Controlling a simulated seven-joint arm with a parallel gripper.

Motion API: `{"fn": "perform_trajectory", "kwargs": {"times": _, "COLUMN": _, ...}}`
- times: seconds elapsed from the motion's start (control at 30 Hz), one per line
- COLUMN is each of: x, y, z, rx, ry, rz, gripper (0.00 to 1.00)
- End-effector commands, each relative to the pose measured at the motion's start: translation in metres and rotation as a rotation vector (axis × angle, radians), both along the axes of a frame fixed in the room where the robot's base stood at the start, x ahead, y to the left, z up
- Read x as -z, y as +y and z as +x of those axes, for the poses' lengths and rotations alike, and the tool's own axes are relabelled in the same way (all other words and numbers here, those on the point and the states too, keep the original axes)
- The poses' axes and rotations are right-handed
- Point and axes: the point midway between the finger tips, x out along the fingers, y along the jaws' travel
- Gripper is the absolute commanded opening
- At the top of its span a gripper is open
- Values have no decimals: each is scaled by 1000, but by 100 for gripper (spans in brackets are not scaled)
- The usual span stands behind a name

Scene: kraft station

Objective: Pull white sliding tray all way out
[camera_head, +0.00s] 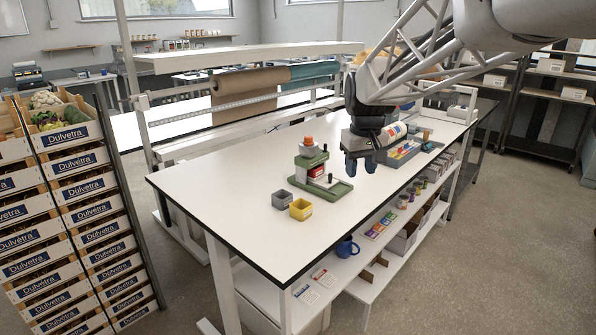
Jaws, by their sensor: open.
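A small green device (308,162) with an orange top stands on the white table. At its base, a flat pale piece (323,181) that looks like the white sliding tray lies on the green base, with a small dark knob near it. The piece is too small to tell how far out it is. My gripper (360,165) points down, its blue-grey fingertips apart and empty.
A grey bin (282,199) and a yellow bin (301,209) stand at the device's front left. A grey organiser (405,150) with several items lies right of my gripper. The left part of the white table (215,180) is clear. Stacked crates (82,190) stand at left.

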Motion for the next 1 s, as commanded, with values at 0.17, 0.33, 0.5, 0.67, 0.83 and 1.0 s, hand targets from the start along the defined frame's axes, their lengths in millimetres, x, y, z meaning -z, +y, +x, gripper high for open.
{"fn": "perform_trajectory", "kwargs": {"times": 0.17, "x": 5, "y": 1, "z": 46, "rx": -33, "ry": 16, "rz": -3, "gripper": 42}}
{"fn": "perform_trajectory", "kwargs": {"times": 0.33, "x": 12, "y": 3, "z": 88, "rx": -66, "ry": 29, "rz": -6, "gripper": 42}}
{"fn": "perform_trajectory", "kwargs": {"times": 0.5, "x": 22, "y": 4, "z": 130, "rx": -98, "ry": 44, "rz": -8, "gripper": 42}}
{"fn": "perform_trajectory", "kwargs": {"times": 0.67, "x": 35, "y": 6, "z": 168, "rx": -128, "ry": 56, "rz": -9, "gripper": 42}}
{"fn": "perform_trajectory", "kwargs": {"times": 0.83, "x": 50, "y": 7, "z": 208, "rx": -161, "ry": 70, "rz": -11, "gripper": 42}}
{"fn": "perform_trajectory", "kwargs": {"times": 1.0, "x": 69, "y": 9, "z": 247, "rx": -193, "ry": 84, "rz": -12, "gripper": 42}}
